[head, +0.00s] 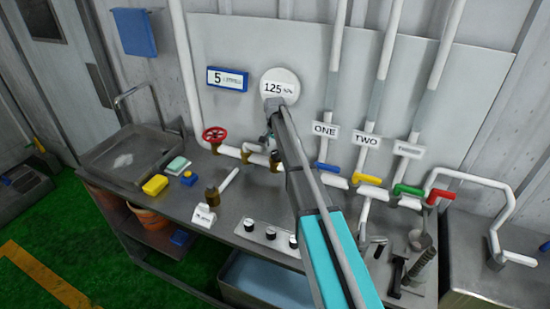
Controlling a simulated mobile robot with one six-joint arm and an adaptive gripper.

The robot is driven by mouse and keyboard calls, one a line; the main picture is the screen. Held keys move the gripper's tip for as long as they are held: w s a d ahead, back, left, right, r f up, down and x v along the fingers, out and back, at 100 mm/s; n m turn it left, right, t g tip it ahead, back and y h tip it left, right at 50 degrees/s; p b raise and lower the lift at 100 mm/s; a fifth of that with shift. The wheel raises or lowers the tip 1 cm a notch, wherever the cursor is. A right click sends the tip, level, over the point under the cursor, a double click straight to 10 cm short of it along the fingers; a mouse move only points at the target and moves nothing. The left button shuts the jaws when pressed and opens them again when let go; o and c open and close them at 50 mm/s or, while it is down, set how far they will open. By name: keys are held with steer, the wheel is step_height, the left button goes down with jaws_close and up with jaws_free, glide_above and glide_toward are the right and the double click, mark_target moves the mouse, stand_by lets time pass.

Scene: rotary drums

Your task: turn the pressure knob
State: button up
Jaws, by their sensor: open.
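Three small round knobs stand in a row on a pale panel on the counter: a left knob (250,225), a middle knob (270,233) and a right knob (293,240). I cannot tell which control is the pressure knob. A red handwheel (213,134) sits on the pipework further back. A round white sign (279,86) above reads 125, with small unit letters. My arm reaches up from the bottom edge, in front of the pipework. My gripper (268,139) is small and partly hidden by the arm, near the brass fittings; I cannot tell whether it touches them.
A metal sink (120,160) is at the left. Pipes with a blue handle (328,168), a yellow handle (366,179), a green handle (410,190) and a red handle (440,195) line the right side.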

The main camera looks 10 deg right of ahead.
steer(key=shift+f+b, duration=1.1)
steer(key=shift+f, duration=0.35)
steer(key=c, duration=1)
steer(key=shift+a, duration=0.25)
steer(key=shift+c, duration=0.7)
steer(key=shift+d, duration=0.2)
